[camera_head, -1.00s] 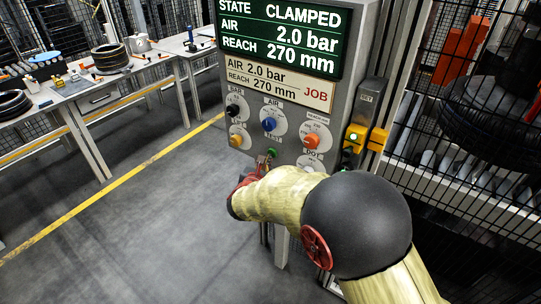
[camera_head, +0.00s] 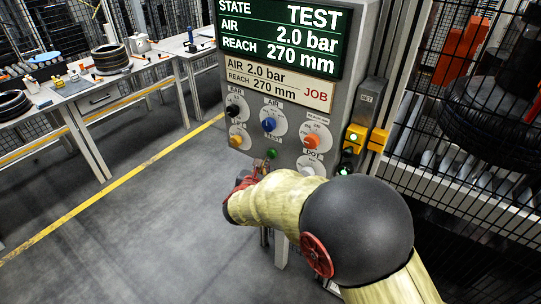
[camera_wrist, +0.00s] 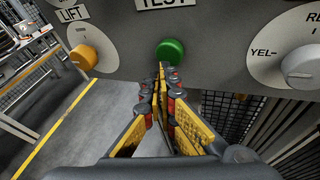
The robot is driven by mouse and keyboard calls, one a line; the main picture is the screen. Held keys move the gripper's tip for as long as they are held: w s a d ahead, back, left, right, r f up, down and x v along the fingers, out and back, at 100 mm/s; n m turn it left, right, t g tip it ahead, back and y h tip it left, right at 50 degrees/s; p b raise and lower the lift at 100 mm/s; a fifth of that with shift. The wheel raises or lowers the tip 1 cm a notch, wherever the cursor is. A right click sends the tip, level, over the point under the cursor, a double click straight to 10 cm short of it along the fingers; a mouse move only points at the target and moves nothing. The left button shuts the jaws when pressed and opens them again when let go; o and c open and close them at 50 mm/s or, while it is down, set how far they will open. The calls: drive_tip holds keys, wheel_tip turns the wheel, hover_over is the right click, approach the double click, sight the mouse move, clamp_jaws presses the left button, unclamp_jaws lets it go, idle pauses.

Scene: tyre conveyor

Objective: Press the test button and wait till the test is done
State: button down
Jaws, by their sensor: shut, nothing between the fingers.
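The green test button (camera_wrist: 170,52) sits under the TEST label on the grey control panel (camera_wrist: 215,60). It also shows small in the head view (camera_head: 271,154). My gripper (camera_wrist: 162,72) is shut and empty, its fingertips just below and in front of the button. I cannot tell whether they touch it. In the head view my arm hides much of the gripper. The panel's screen (camera_head: 284,38) reads STATE TEST, AIR 2.0 bar, REACH 270 mm. The job plate (camera_head: 278,82) below reads AIR 2.0 bar, REACH 270 mm.
An orange lift knob (camera_wrist: 84,57) is left of the button and a grey knob (camera_wrist: 300,66) is right. Blue (camera_head: 268,124) and orange (camera_head: 311,141) dials sit above. A wire fence stands right. The floor (camera_head: 130,215) at left is clear.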

drive_tip(key=shift+s+a, duration=0.1)
drive_tip(key=shift+s, duration=0.05)
drive_tip(key=s+a, duration=0.1)
drive_tip(key=s, duration=0.1)
drive_tip(key=s+a, duration=0.1)
drive_tip(key=a, duration=0.1)
drive_tip(key=shift+s, duration=0.4)
idle(0.6)
